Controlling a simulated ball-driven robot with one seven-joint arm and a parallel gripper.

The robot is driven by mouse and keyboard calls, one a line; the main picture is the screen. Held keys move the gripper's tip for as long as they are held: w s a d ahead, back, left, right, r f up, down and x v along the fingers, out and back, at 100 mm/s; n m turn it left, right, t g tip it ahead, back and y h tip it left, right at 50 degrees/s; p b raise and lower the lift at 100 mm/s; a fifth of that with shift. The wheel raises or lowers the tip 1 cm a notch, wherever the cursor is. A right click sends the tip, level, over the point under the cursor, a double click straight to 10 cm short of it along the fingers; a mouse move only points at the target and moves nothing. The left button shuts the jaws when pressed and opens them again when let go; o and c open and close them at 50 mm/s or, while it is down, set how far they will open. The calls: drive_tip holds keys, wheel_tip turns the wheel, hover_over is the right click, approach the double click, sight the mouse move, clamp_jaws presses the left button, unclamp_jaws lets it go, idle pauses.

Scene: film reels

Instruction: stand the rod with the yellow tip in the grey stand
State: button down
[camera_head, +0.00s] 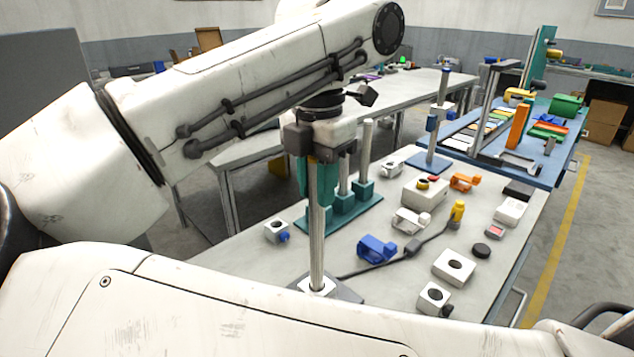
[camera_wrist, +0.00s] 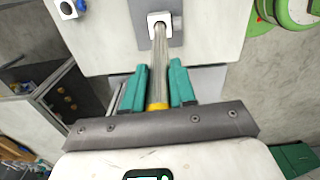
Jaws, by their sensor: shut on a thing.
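My gripper (camera_head: 318,183) has teal fingers and is shut on a long silver rod (camera_head: 317,235). The rod is upright, and its lower end meets the white socket block on the grey stand (camera_head: 345,292); how deep it sits I cannot tell. In the wrist view, my gripper (camera_wrist: 159,88) has a finger on each side of the rod (camera_wrist: 159,60). A yellow band, the rod's yellow tip (camera_wrist: 157,106), shows at the palm end. The far end lies over the socket on the grey stand (camera_wrist: 173,28). The fingers hide the tip in the head view.
A teal base (camera_head: 368,215) with upright rods stands just behind my gripper. White blocks (camera_head: 453,267), a blue clamp (camera_head: 376,248) and a black cable (camera_head: 380,262) lie to the right of the stand. A blue table (camera_head: 540,178) with parts stands farther right.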

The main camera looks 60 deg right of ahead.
drive_tip(key=shift+f+b, duration=0.9)
drive_tip(key=shift+f, duration=0.1)
drive_tip(key=c, duration=0.8)
unclamp_jaws()
drive_tip(key=shift+r, duration=0.1)
wheel_tip(320, 180, up, 11)
drive_tip(key=shift+f+p, duration=0.1)
drive_tip(key=shift+p, duration=0.6)
